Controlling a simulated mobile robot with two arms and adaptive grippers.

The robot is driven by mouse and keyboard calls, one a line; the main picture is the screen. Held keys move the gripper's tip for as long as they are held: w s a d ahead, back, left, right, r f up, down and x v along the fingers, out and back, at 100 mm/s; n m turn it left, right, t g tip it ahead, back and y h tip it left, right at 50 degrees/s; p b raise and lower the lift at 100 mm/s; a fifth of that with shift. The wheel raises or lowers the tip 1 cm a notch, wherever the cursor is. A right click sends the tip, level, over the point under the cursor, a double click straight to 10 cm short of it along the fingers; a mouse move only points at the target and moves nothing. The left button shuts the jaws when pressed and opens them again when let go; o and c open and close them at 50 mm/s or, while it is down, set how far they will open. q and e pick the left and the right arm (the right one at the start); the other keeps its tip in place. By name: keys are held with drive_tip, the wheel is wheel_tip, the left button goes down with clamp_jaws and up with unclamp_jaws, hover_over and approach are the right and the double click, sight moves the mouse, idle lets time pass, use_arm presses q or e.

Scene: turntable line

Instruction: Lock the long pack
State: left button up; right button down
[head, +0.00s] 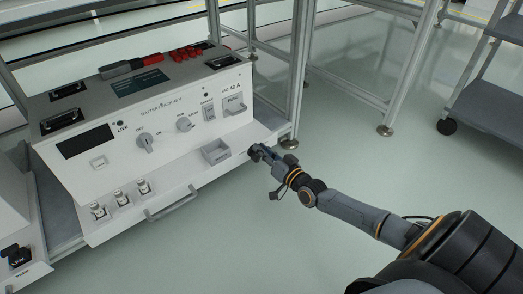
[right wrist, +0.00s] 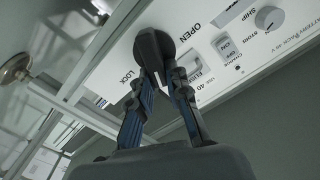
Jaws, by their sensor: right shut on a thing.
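A black lock knob (right wrist: 153,42) stands between the words LOCK and OPEN on this front. My right gripper (right wrist: 161,70) is shut on the knob; in the head view the right gripper (head: 264,154) is at the pack's lower right front. The fingers partly hide the knob, and I cannot tell where it points. My left gripper is not in view.
A bar handle (head: 172,203) juts out below. Frame posts (head: 300,70) stand close behind my right gripper. Open floor (head: 240,240) lies in front.

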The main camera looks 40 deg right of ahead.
drive_tip(key=m, duration=0.4)
drive_tip(key=f+m+b, duration=0.1)
drive_tip(key=m, duration=0.3)
drive_tip(key=d+f+m+b, duration=0.1)
drive_tip(key=m, duration=0.3)
drive_tip(key=shift+d+m, duration=0.1)
drive_tip(key=shift+m, duration=0.2)
idle(0.4)
drive_tip(key=c, duration=1.3)
unclamp_jaws()
drive_tip(key=s+d, duration=0.1)
drive_tip(key=s, duration=1.1)
